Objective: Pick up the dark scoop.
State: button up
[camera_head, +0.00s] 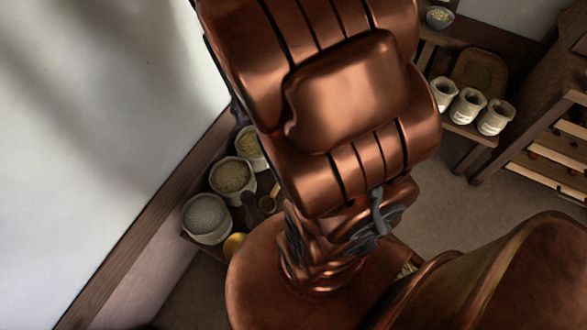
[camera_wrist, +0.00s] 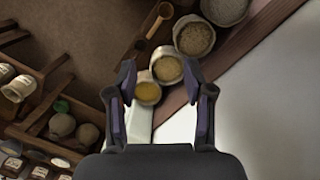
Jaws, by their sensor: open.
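A dark scoop (camera_head: 250,208) lies on a low wooden surface beside grain sacks in the head view, close to a browner scoop (camera_head: 267,204). In the wrist view a dark scoop shape (camera_wrist: 137,47) shows beyond my left finger, with the lighter wooden scoop (camera_wrist: 159,16) above it. Both are small and dim, so their outlines are hard to tell. My gripper (camera_wrist: 160,82) is open and empty, with its two fingers spread above the sacks. In the head view my arm hides most of the gripper and part of that surface.
Open sacks of grain (camera_head: 231,176) and grey stuff (camera_head: 206,216) stand along the wall (camera_head: 90,110); a yellow bowl (camera_head: 235,245) is near them. Small white sacks (camera_head: 468,106) sit on a shelf at right. A slatted rack (camera_head: 550,160) stands beyond. Floor (camera_head: 430,180) between is clear.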

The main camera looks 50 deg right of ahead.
jog(key=w+d+f+m+b, duration=0.2)
jog(key=d+f+b, duration=0.4)
jog(key=f, duration=0.8)
jog(key=w+d+f+m+b, duration=0.3)
jog(key=d+f+b, duration=0.3)
jog(key=d+f, duration=0.5)
jog(key=w+d+f+m+t+b, duration=0.1)
jog(key=w+d+f+m+b, duration=0.2)
jog(key=f, duration=1.4)
jog(key=shift+w+d+f+b, duration=0.1)
jog(key=shift+d+b, duration=0.65)
jog(key=shift+d, duration=0.7)
jog(key=shift+d+f+b, duration=0.1)
jog(key=shift+d+b, duration=0.6)
jog(key=shift+d, duration=0.7)
jog(key=shift+d+f, duration=0.1)
jog(key=shift+f, duration=0.55)
jog(key=shift+f+b, duration=1.1)
jog(key=shift+f, duration=2.35)
grip_shut()
